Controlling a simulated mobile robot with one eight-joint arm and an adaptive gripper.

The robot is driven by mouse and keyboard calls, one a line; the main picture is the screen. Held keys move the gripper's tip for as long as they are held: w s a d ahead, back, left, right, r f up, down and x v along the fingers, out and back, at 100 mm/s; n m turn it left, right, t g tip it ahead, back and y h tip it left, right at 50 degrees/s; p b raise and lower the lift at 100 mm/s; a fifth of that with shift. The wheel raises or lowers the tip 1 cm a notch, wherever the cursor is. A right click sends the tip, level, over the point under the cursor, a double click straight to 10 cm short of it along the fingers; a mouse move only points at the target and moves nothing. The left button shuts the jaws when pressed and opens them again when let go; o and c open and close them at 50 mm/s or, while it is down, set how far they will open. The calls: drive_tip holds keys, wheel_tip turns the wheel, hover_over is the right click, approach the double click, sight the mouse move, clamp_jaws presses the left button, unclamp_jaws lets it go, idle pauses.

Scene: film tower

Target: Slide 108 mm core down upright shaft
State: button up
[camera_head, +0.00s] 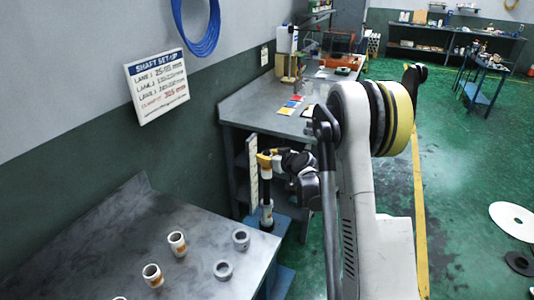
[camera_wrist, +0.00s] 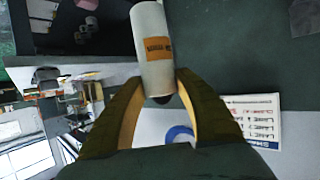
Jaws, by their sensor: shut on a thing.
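My gripper (camera_head: 265,159) is shut on a pale core (camera_wrist: 152,30) with an orange label, seen between its two fingers in the wrist view. A dark rounded piece (camera_wrist: 162,99) shows at the core's near end; I cannot tell whether it is the shaft. In the head view, an upright column (camera_head: 266,209) with a pale, orange-banded part and a dark foot stands directly below the gripper. Where the held core ends and the shaft begins is too small to tell.
The grey table (camera_head: 95,255) at front left bears orange-labelled cores (camera_head: 177,243) and plain grey rings (camera_head: 241,239). A wall sign (camera_head: 157,85) hangs at left. Another workbench (camera_head: 265,110) stands behind the column. Green floor at right is largely open, with discs (camera_head: 512,217) lying on it.

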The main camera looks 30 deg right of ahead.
sight(269, 184)
wheel_tip(269, 184, down, 13)
drive_tip(key=b, duration=0.7)
drive_tip(key=shift+f, duration=0.2)
drive_tip(key=o, duration=1.2)
drive_tip(key=v, duration=1.2)
drive_tip(key=shift+a, duration=0.1)
drive_tip(key=shift+r, duration=0.1)
